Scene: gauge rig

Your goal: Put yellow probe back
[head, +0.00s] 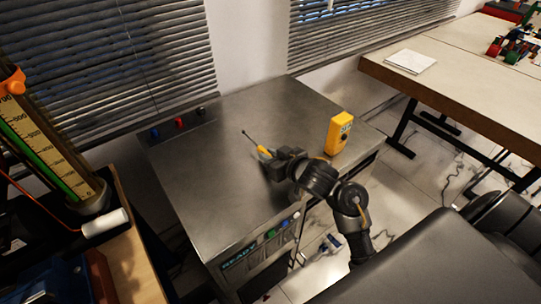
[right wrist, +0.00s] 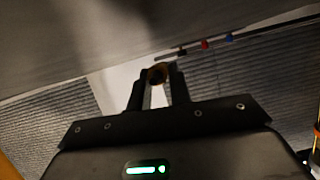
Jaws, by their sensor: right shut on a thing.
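The yellow probe (head: 262,151) is held over the metal cabinet top (head: 222,150) in the head view. Its thin dark tip points up and to the left. My right gripper (head: 267,157) is shut on the probe's handle. I cannot tell whether the tip touches the surface. In the right wrist view, the fingers of my right gripper (right wrist: 158,88) close around the round yellow probe (right wrist: 158,74). A yellow meter box (head: 338,132) stands upright near the cabinet's right edge, to the right of my gripper. My left gripper is not in view.
Coloured knobs (head: 179,122) line the cabinet's back left edge. Buttons and a lit display (head: 240,260) are on its front. A tall gauge (head: 45,150) stands at the left. A table (head: 450,70) with white paper (head: 411,61) is at the right. The cabinet's left half is clear.

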